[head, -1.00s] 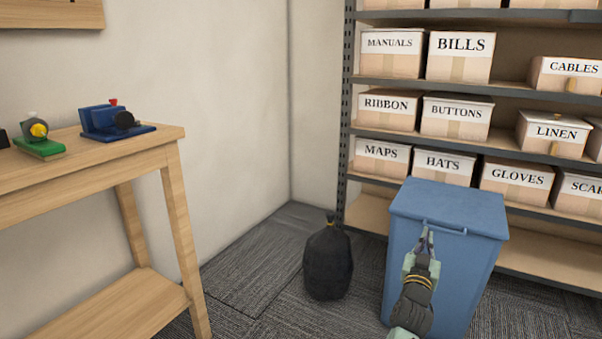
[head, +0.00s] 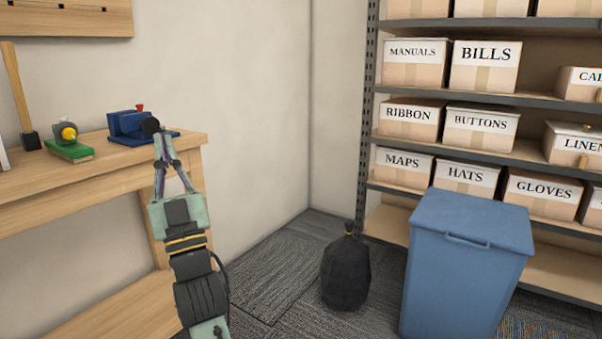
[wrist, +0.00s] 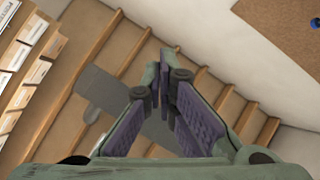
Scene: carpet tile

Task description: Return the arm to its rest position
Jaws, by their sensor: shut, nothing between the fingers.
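My gripper (head: 161,136) is raised in front of the wooden workbench at the left of the head view, with its fingertips drawn together and pointing up. In the wrist view my gripper (wrist: 168,62) shows its purple finger pads meeting at the tips, with nothing between them. In the head view the fingertips overlap the picture of the blue device on the bench; I cannot tell how far apart they are in depth.
The wooden bench (head: 95,190) carries a blue device (head: 128,125) and a green-based one (head: 68,152). A lidded blue bin (head: 462,270) and a black bag (head: 346,275) stand on the carpet. Shelves of labelled boxes (head: 478,132) are behind. Carpet between bench and bag is clear.

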